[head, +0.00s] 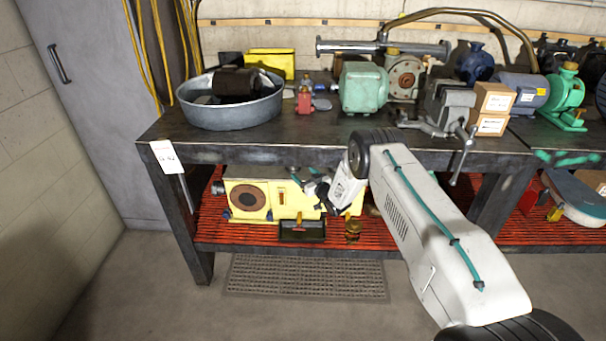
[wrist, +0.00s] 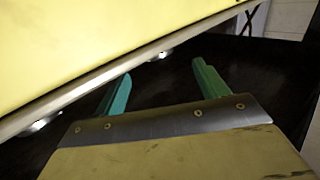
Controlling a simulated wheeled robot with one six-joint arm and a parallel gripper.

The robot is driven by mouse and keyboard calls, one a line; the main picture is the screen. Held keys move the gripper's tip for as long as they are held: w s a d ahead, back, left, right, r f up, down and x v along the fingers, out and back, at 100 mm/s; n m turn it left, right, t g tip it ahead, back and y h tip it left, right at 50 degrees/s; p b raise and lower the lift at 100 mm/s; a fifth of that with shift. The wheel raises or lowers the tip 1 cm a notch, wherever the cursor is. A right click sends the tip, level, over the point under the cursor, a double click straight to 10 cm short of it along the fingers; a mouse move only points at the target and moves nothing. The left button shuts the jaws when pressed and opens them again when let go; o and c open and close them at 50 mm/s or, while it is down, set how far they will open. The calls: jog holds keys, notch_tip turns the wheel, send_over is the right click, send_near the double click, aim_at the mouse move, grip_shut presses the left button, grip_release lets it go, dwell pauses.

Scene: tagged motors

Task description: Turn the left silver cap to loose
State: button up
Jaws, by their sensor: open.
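A yellow machine (head: 248,185) with a round brown disc on its face sits on the lower shelf. In the wrist view its yellow body (wrist: 70,45) fills the upper left, with a pale metal edge running diagonally. Two shiny silver spots, which look like caps, show at this edge: the left one (wrist: 40,124) lies left of both fingers, and the right one (wrist: 160,57) shows between and just beyond the fingertips. My gripper (wrist: 163,68) has its two teal fingers apart, with nothing held. In the head view my gripper (head: 305,174) is at the machine's right part, partly hidden.
A dark tray (head: 301,232) and a small brass part (head: 352,230) are on the red shelf. The floor in front is open.

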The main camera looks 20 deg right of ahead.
jog(key=w+a+r+m+t+h, duration=0.15)
jog(key=a+m+h, duration=0.4)
jog(key=a, duration=0.65)
jog(key=s+d+f+m+g+h, duration=0.15)
jog(key=d+m+h, duration=0.3)
jog(key=h, duration=0.45)
jog(key=shift+n+g+y, duration=0.25)
jog(key=shift+n+g, duration=0.15)
jog(key=shift+x, duration=4.1)
jog(key=c, duration=1)
